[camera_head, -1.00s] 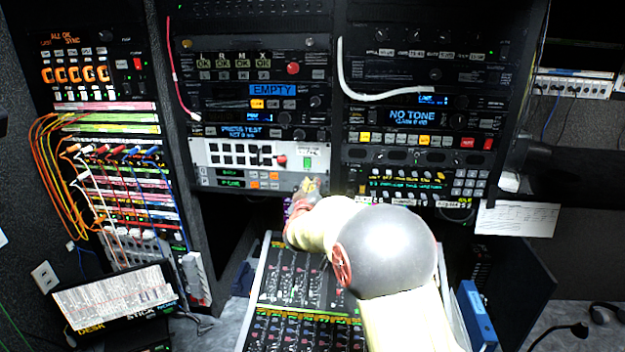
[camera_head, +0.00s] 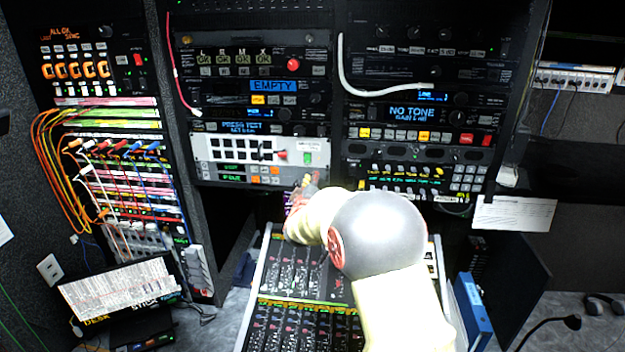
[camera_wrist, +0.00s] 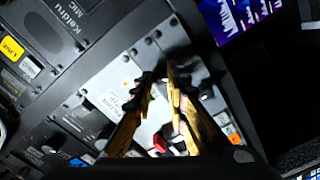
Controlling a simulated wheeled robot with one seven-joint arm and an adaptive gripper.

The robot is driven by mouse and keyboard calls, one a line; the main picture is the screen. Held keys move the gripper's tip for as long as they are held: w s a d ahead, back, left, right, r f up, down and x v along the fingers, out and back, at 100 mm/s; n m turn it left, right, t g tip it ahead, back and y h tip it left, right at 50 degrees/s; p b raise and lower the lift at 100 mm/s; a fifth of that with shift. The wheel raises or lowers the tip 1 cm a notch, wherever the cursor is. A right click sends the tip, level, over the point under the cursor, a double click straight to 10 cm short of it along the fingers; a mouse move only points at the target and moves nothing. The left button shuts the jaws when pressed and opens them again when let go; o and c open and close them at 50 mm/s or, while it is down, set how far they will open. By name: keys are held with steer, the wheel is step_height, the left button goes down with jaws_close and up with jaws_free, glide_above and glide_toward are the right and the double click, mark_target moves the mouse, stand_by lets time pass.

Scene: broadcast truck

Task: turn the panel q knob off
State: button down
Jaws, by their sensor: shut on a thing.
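My gripper (camera_wrist: 160,78) has its yellow fingers brought close together at the face of a light grey panel (camera_wrist: 118,76) in the wrist view. The dark fingertips are shut on a small dark knob, mostly hidden between them. I cannot read a "q" label. In the head view my gripper (camera_head: 306,181) is small, just below the white panel (camera_head: 205,150) with rows of black buttons, and my own arm partly blocks the view there. Which way the knob points cannot be seen.
A sloped mixing console (camera_head: 300,275) lies below the racks, under my arm. Patch cables (camera_head: 60,165) hang at the left rack. A white cable (camera_head: 365,90) loops across the right rack. A blue binder (camera_head: 474,312) stands at the lower right.

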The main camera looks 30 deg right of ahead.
steer(key=shift+f, duration=0.25)
steer(key=c, duration=1.7)
jaws_free()
steer(key=shift+r, duration=0.2)
steer(key=shift+c, duration=0.2)
steer(key=shift+s, duration=0.1)
steer(key=v, duration=1.2)
